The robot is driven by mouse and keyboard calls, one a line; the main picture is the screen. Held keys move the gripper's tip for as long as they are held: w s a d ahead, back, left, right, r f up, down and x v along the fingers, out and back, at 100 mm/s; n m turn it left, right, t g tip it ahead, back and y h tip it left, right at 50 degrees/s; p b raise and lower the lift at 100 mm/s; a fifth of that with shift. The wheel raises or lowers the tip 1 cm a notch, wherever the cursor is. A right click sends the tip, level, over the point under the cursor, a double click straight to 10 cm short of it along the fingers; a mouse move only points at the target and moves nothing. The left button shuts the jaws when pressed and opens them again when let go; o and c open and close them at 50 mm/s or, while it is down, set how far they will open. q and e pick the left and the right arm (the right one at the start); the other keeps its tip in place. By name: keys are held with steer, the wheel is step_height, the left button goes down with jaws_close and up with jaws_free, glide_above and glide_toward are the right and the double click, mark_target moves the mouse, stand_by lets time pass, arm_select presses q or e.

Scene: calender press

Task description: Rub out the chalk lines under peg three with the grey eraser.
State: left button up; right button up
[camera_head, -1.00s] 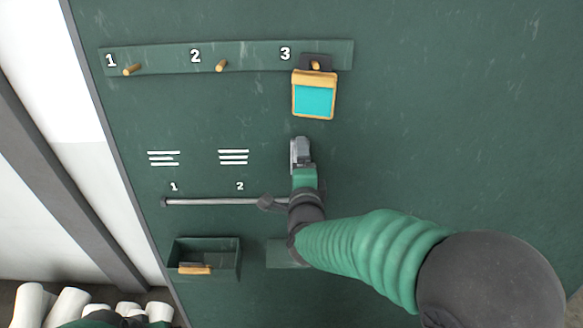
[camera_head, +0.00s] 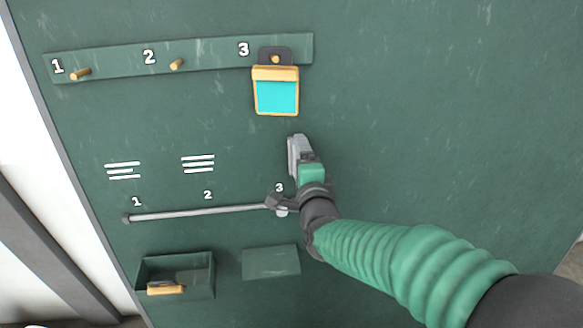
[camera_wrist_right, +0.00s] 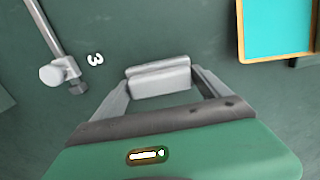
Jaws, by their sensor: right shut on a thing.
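My right gripper (camera_head: 298,150) is shut on the grey eraser (camera_wrist_right: 158,78), a pale grey block between the fingers in the wrist view. It is at the board, right of the small number 3 (camera_head: 279,187) and below the hanging slate. Peg three (camera_head: 275,59) bears the turquoise slate with an orange frame (camera_head: 277,96). The board between the slate and the small 3, left of the gripper, shows no chalk lines. I cannot tell whether the eraser touches the board or what lies behind it. My left gripper is not in view.
Chalk lines stand above the small numbers 1 (camera_head: 123,170) and 2 (camera_head: 198,163). A grey rail (camera_head: 190,213) runs below, its right end near my wrist. An open box (camera_head: 206,275) holds a wooden-backed item (camera_head: 165,288). A green panel (camera_head: 270,262) sits right of it. The right board is clear.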

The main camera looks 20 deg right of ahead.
mark_target(257, 157)
steer(key=shift+a, duration=0.15)
steer(key=shift+w+a+r, duration=0.1)
steer(key=shift+w+a, duration=0.25)
steer(key=shift+a, duration=0.5)
steer(key=shift+w+a+p, duration=0.3)
steer(key=shift+w+a, duration=0.05)
steer(key=shift+a, duration=0.9)
steer(key=shift+w+a+p, duration=0.3)
steer(key=shift+w+a, duration=0.05)
steer(key=shift+a, duration=0.85)
steer(key=shift+w+a+p, duration=0.3)
steer(key=shift+w+a, duration=0.05)
steer(key=shift+a, duration=0.9)
steer(key=shift+p+v, duration=0.35)
steer(key=shift+v, duration=2.6)
steer(key=shift+s, duration=0.1)
